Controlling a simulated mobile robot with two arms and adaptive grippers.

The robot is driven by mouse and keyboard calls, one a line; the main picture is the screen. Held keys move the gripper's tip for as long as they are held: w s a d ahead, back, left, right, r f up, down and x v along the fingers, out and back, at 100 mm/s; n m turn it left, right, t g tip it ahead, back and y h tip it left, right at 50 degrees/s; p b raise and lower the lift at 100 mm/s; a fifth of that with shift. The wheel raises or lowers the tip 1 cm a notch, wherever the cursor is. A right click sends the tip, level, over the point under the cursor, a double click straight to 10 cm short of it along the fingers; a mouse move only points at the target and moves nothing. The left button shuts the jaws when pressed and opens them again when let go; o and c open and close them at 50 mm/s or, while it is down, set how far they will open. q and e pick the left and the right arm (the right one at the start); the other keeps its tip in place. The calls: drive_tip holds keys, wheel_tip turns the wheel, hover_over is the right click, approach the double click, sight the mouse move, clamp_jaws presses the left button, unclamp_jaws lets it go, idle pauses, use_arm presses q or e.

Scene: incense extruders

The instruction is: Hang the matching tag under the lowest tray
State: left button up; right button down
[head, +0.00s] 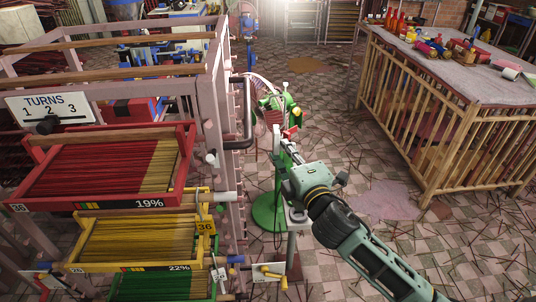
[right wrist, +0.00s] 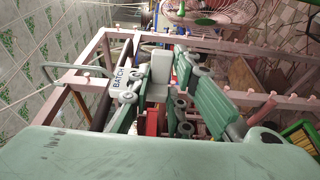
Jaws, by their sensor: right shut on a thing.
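The lowest tray in the head view is green (head: 160,297), holds incense sticks and is cut off by the bottom edge. Above it are a yellow tray (head: 75,248) marked 22% and a red tray (head: 188,160) marked 19%. A yellow tag reading 36 (head: 206,227) hangs by the yellow tray, and a white tag (head: 218,274) hangs by the green one. My right gripper (head: 281,142) is right of the rack, above tray height. In the right wrist view its fingers (right wrist: 165,98) are shut on a small pale thing, mostly hidden. My left gripper is out of view.
The pink rack (head: 213,105) carries pegs and handles on its right side. A green machine (head: 285,100) stands beyond the gripper. A yellow crank (head: 272,273) sticks out low. A wooden-railed table (head: 440,130) stands right.

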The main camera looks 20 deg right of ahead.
drive_tip(key=s+d+r+p, duration=0.1)
drive_tip(key=s+d+r, duration=0.1)
drive_tip(key=d, duration=0.4)
drive_tip(key=s+d+r+p, duration=0.1)
drive_tip(key=s+d+r, duration=0.2)
drive_tip(key=d, duration=0.3)
drive_tip(key=shift+s+d+r+p, duration=0.25)
drive_tip(key=shift+s+r+p, duration=0.05)
drive_tip(key=shift+s, duration=0.5)
idle(0.4)
idle(0.4)
